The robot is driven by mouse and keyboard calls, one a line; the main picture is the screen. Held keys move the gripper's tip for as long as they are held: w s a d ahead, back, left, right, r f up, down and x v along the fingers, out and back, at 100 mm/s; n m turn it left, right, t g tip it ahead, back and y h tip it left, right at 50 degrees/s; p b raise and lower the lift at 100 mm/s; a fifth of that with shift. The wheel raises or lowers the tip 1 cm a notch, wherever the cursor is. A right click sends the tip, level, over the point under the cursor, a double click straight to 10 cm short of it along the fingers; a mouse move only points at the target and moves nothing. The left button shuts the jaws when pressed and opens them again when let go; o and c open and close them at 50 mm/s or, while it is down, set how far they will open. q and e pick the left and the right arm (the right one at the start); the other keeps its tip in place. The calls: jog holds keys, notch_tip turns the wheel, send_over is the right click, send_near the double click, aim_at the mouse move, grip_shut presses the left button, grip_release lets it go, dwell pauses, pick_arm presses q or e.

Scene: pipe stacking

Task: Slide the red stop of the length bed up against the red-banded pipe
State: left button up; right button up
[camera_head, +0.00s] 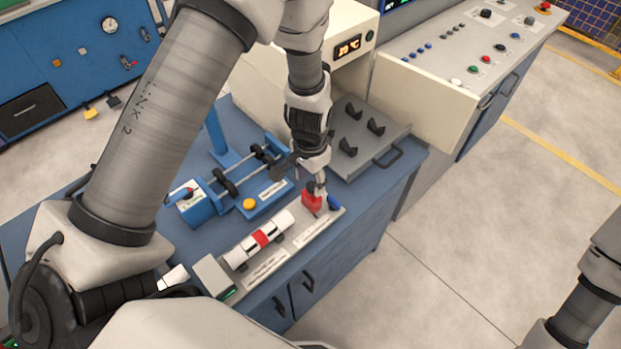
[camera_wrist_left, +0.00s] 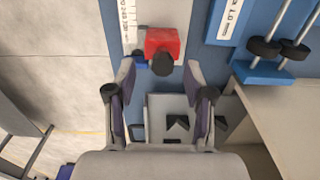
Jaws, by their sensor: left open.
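The length bed (camera_head: 316,232) is a pale grey tray on the blue bench. A white pipe with a red band (camera_head: 262,238) lies along it, its lower-left end near the grey end block (camera_head: 213,275). The red stop (camera_head: 311,202) sits towards the bed's upper-right end, apart from the pipe. The wrist view shows the red stop (camera_wrist_left: 165,40) with a black knob, but no pipe. My left gripper (camera_head: 319,184) is just above the stop. Its fingers (camera_wrist_left: 160,69) are apart, with the knob between their tips. My right gripper is out of frame.
A blue fixture with rollers and rods (camera_head: 235,180) stands behind the bed. A grey tray with black V-blocks (camera_head: 362,135) is to the right. A blue piece (camera_head: 334,202) lies beside the stop. The floor right of the bench is clear.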

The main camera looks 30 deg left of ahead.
aim_at(312, 185)
pick_arm(q)
jog(key=f, duration=0.2)
jog(key=w+f, duration=0.1)
jog(key=f, duration=0.1)
jog(key=shift+w+d+f+p, duration=0.15)
jog(key=shift+d+f+p, duration=0.05)
jog(key=shift+f+p, duration=0.1)
jog(key=shift+w+a+f, duration=0.1)
jog(key=shift+w, duration=0.05)
jog(key=shift+s+a+r, duration=0.1)
jog(key=shift+s+r, duration=0.1)
jog(key=shift+s, duration=0.15)
jog(key=shift+c, duration=0.7)
jog(key=shift+s+r, duration=0.1)
jog(key=c, duration=0.6)
grip_shut()
